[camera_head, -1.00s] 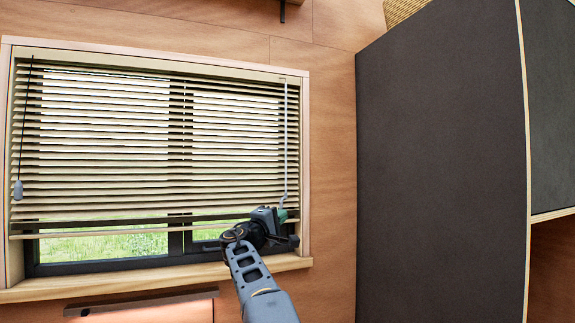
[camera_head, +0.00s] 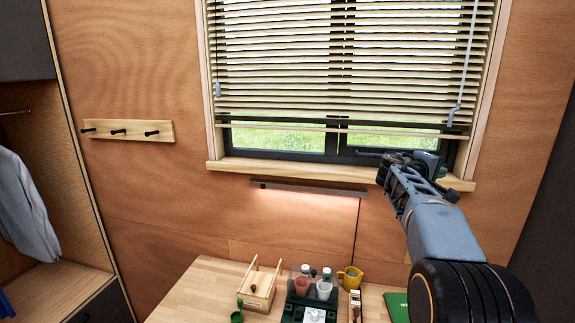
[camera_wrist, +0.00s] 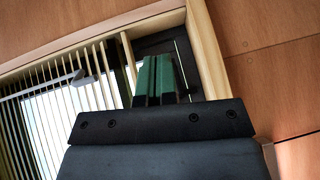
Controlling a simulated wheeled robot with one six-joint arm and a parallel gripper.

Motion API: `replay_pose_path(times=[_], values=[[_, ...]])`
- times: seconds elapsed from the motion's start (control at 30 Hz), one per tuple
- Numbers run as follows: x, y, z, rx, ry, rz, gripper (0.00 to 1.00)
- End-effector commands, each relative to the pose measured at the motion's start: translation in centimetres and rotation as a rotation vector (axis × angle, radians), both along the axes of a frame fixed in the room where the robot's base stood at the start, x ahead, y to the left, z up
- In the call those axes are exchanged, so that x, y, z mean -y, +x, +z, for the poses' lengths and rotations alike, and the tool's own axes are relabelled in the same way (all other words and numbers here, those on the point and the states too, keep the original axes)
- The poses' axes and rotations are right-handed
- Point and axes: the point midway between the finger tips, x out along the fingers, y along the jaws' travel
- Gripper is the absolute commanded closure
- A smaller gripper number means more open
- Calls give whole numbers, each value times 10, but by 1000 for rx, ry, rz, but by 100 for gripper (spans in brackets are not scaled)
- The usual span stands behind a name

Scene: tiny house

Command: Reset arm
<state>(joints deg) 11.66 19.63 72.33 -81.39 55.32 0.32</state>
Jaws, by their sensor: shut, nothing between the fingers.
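My arm reaches from the lower right of the head view toward the window. My gripper (camera_head: 441,172) is in front of the window's lower right corner, just below the lower end of the blind's grey wand (camera_head: 461,75) in the picture. In the wrist view its green fingertips (camera_wrist: 155,77) are together with nothing between them. The slatted blind (camera_head: 300,62) hangs over most of the window, and its slats (camera_wrist: 45,115) show at the left of the wrist view. I cannot tell how far the fingertips are from the window.
A wooden sill (camera_head: 290,176) runs under the window, with a dark light bar (camera_head: 320,189) below. A wooden desk (camera_head: 190,290) holds a wooden rack (camera_head: 257,290), bottles and a yellow mug (camera_head: 351,277). A hook rail (camera_head: 128,130) and an open wardrobe are at left.

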Motion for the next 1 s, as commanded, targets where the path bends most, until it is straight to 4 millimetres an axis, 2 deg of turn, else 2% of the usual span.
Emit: replay_pose_path(times=[0.03, 0.1, 0.2, 0.3, 0.5, 0.6, 0.7, 0.8, 1.0], values=[[-10, -12, -30, -23, 122, 5, 100], [-31, -34, -72, -45, 312, 5, 100], [-71, -75, -123, -67, 570, -4, 100], [-115, -121, -165, -80, 808, -27, 100], [-198, -216, -223, -80, 1200, -86, 100], [-228, -254, -240, -72, 1332, -103, 100], [-245, -278, -248, -63, 1401, -99, 100], [-252, -290, -247, -50, 1415, -72, 100], [-256, -293, -234, -19, 1413, -19, 100]])
